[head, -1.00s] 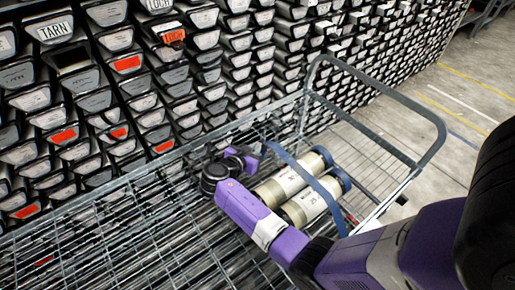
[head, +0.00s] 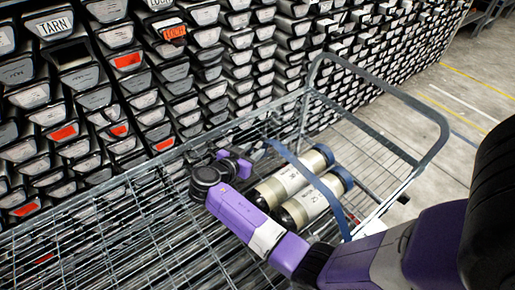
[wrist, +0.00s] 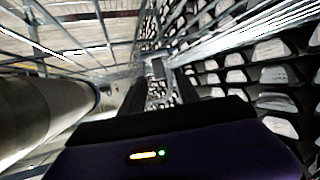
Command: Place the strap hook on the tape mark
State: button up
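My gripper (head: 240,162) is at the left of the strapped core liners, above the wire cart deck, in the head view. Its fingertips are hard to make out there. In the wrist view its two dark fingers (wrist: 160,92) stand apart with nothing clearly held between them. A small grey piece (wrist: 157,68) shows beyond the fingers; I cannot tell whether it is the strap hook. A blue strap (head: 308,172) runs across two pale core liners (head: 285,185) with dark blue ends. Its upper end is near my gripper, but no hook is clear. I cannot make out the tape mark.
The wire cart (head: 130,240) has a raised grey tube handle (head: 425,108) at the right. A dense rack of labelled trays (head: 120,90) stands close behind it. A core liner (wrist: 45,115) fills the wrist view's left. Bare deck lies left of my gripper.

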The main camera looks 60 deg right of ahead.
jog(key=b+v, duration=0.1)
jog(key=v, duration=0.6)
jog(key=shift+a+r, duration=0.15)
jog(key=shift+a, duration=0.25)
